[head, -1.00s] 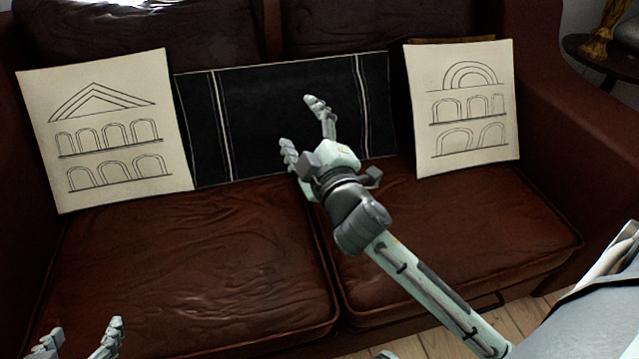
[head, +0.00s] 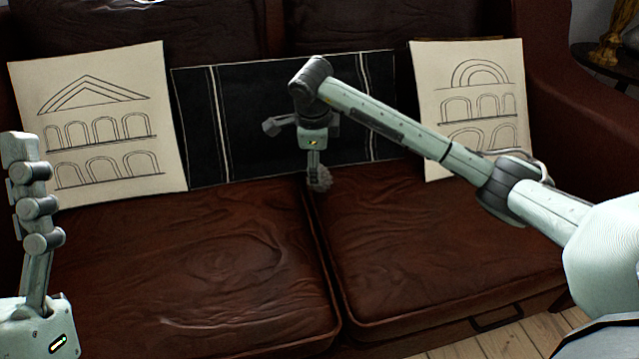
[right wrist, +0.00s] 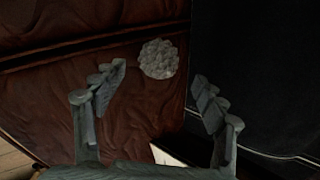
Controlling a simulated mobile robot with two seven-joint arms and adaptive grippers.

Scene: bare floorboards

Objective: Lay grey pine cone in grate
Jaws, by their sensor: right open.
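The grey pine cone (right wrist: 158,58) lies on the brown leather sofa seat in the right wrist view, close to the black cushion. It shows ahead of and between the spread fingers of my right gripper (right wrist: 160,92), which is open and empty. In the head view my right gripper (head: 314,158) points down in front of the black cushion, near the gap between the seat pads. A rounded grey shape at its lower end appears to be the pine cone (head: 319,179). My left gripper (head: 30,185) points up at the left edge, its fingers overlapping. No grate is in view.
The brown sofa (head: 190,270) fills the view. A black cushion (head: 260,120) stands between two cream cushions with arch drawings, left (head: 100,165) and right (head: 465,75). The seat pads are otherwise clear. A dark side table (head: 610,65) stands at the far right.

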